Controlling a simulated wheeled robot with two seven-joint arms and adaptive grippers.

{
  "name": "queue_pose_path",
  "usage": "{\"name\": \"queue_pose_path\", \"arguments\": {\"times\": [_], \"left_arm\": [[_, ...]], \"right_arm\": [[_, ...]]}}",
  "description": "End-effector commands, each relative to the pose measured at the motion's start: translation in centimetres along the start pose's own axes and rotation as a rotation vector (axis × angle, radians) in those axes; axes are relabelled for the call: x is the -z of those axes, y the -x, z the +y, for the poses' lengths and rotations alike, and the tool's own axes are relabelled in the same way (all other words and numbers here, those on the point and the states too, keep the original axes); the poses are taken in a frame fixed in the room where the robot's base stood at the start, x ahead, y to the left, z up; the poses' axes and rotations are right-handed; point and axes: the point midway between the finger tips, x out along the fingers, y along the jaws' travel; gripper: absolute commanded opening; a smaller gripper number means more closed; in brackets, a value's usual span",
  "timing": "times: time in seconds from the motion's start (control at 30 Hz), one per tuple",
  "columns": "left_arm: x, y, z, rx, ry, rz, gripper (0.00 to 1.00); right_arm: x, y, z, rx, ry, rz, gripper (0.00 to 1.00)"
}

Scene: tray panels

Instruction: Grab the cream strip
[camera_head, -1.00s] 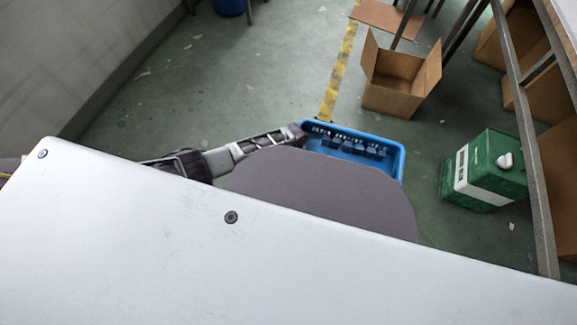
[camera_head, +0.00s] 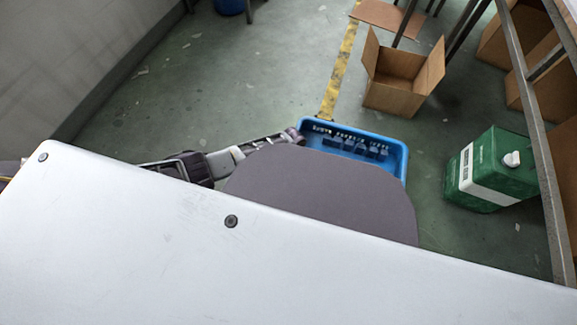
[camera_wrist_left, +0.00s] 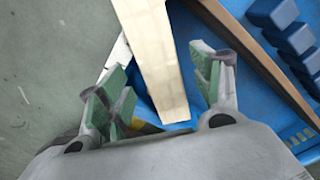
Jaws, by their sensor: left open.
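The cream strip (camera_wrist_left: 152,45) runs from the top of the left wrist view down between my left gripper's fingers, its near end close to the palm. My left gripper (camera_wrist_left: 162,88) is open around it, with green pads on both sides. A gap shows between the strip and the right finger. The blue tray (camera_wrist_left: 228,30) lies under and beside the strip. In the head view the tray (camera_head: 402,160) stands on the floor, and the end of my left arm (camera_head: 292,136) reaches its left corner. I cannot make out the strip there. My right gripper is not in view.
A brown strip (camera_wrist_left: 262,62) and blue blocks (camera_wrist_left: 287,28) are on the right in the wrist view. A green and white container (camera_head: 492,170) stands right of the tray, an open cardboard box (camera_head: 397,80) behind it.

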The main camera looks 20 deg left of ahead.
Motion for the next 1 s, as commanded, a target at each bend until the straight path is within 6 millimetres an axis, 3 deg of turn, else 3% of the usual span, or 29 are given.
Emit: {"name": "queue_pose_path", "arguments": {"times": [0.63,1.0], "left_arm": [[0.02,-0.55,-0.06,0.001,-0.001,0.000,0.65],[0.02,-0.56,-0.04,0.001,-0.001,0.000,0.22]], "right_arm": [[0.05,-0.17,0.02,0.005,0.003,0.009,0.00],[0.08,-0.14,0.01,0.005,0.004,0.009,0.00]]}}
